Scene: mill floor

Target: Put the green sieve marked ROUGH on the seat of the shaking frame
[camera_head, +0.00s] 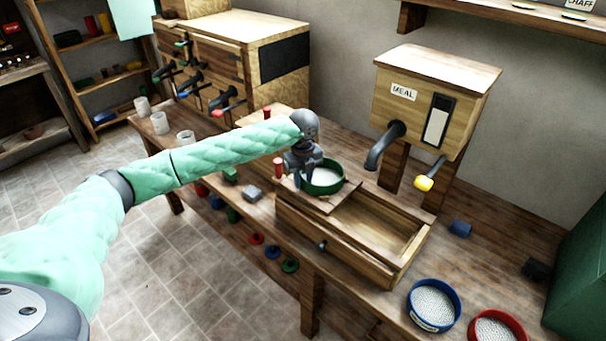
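The green sieve (335,186) is a round green ring with a pale mesh. It appears level at the left end of the wooden shaking frame (385,267); I cannot tell whether it rests fully on the seat. No ROUGH mark is readable. My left gripper (305,182) points down at the sieve's left rim, its fingers astride or very close to that rim. I cannot tell whether they are shut on it. The gripper hides part of the rim. My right gripper is not in view.
A blue sieve (433,306) and a red sieve (497,328) lie at the front right of the bench. The MEAL box (432,100) with its spout and yellow-tipped handle stands behind the frame. A red peg (278,168) stands just left of the gripper.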

